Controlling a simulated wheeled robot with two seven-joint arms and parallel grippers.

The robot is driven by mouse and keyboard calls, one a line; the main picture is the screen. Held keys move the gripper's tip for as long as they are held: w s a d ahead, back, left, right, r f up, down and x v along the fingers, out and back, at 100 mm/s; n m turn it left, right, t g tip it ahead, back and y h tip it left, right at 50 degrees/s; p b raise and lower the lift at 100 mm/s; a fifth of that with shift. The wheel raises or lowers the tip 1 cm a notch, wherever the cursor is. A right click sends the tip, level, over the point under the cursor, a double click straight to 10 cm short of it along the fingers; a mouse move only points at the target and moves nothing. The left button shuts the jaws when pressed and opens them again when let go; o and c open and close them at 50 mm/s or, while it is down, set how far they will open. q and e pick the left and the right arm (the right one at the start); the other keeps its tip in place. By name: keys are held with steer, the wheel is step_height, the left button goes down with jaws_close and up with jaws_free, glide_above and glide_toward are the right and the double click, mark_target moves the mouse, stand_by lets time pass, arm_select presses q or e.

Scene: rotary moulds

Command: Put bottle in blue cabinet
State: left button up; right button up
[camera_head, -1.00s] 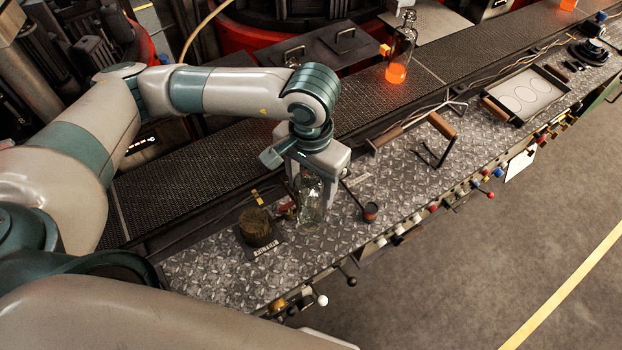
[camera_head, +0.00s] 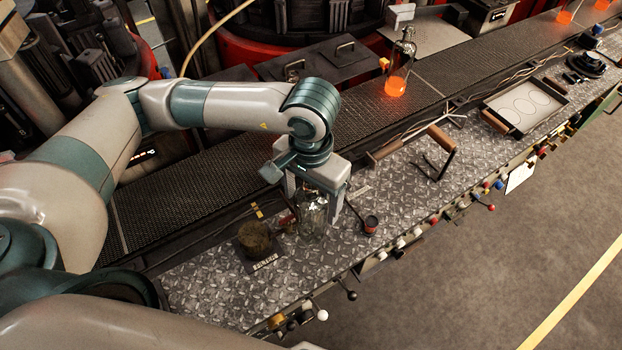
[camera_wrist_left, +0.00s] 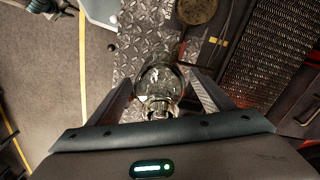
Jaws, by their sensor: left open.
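A clear glass bottle (camera_head: 312,218) stands upright on the metal tread-plate bench in the head view. My left gripper (camera_head: 314,204) points down over it, open, with one finger on each side of the bottle's upper part. In the left wrist view the bottle (camera_wrist_left: 160,82) lies between the two spread fingers (camera_wrist_left: 160,100), with gaps visible on both sides. No blue cabinet can be made out in either view. My right gripper is not in view.
A wooden-handled tool (camera_head: 440,140) and a tray (camera_head: 523,105) lie farther right. Glowing orange bottles (camera_head: 397,82) stand on the conveyor (camera_head: 215,170) behind.

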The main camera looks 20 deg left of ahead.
arm_select(q)
steer(key=shift+r, duration=0.2)
step_height(320, 180, up, 10)
steer(key=b, duration=0.5)
steer(key=shift+r, duration=0.15)
steer(key=shift+r+b, duration=0.3)
steer(key=shift+r, duration=0.45)
